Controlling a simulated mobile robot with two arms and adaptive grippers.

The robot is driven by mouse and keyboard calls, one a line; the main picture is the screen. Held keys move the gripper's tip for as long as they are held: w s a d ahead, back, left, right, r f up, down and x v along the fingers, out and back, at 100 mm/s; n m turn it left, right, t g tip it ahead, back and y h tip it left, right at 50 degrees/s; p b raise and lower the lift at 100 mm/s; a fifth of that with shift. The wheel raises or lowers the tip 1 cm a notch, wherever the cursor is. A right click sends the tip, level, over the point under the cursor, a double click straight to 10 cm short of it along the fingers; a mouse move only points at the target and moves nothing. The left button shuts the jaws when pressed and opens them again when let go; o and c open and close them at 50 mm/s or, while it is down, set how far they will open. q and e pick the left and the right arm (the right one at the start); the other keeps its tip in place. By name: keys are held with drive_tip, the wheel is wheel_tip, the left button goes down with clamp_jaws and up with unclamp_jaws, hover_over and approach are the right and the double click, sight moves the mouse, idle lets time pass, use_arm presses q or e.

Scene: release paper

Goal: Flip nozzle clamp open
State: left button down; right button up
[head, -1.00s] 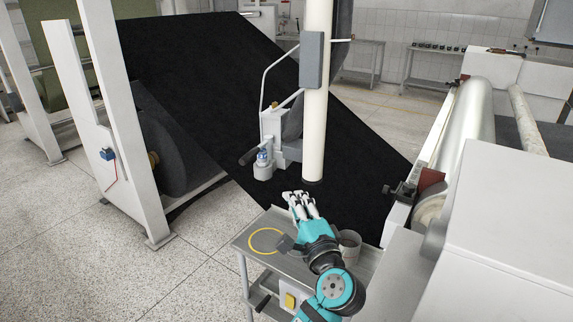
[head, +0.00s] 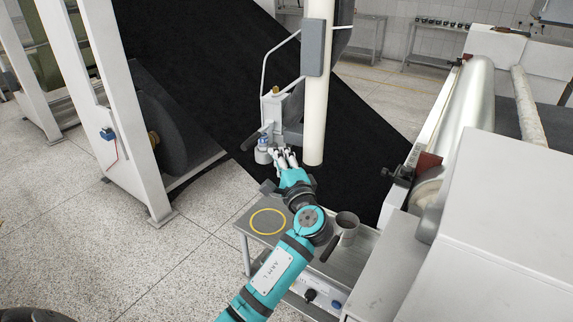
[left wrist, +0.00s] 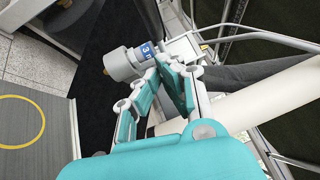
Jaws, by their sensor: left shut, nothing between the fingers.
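The nozzle unit is a grey cylindrical part (head: 263,154) with a blue label, low on the white bracket beside the pale vertical column (head: 314,110). I cannot make out which piece of it is the clamp, or its position. My left gripper (head: 285,153) is shut and empty, close to the right of the cylinder. In the left wrist view the cylinder (left wrist: 122,65) lies just beyond and left of the fingertips (left wrist: 172,62). I cannot tell whether they touch it. My right gripper is not in view.
Black sheet material (head: 222,100) slopes behind the nozzle. A white roller machine (head: 510,220) stands at the right.

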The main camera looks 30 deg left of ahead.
sight(258, 136)
use_arm(q)
drive_tip(key=a, duration=0.1)
drive_tip(key=a+p, duration=0.1)
drive_tip(key=a, duration=0.1)
drive_tip(key=shift+s+a+r, duration=0.25)
drive_tip(key=shift+a+r, duration=0.05)
drive_tip(key=shift+a, duration=0.05)
drive_tip(key=shift+a, duration=0.1)
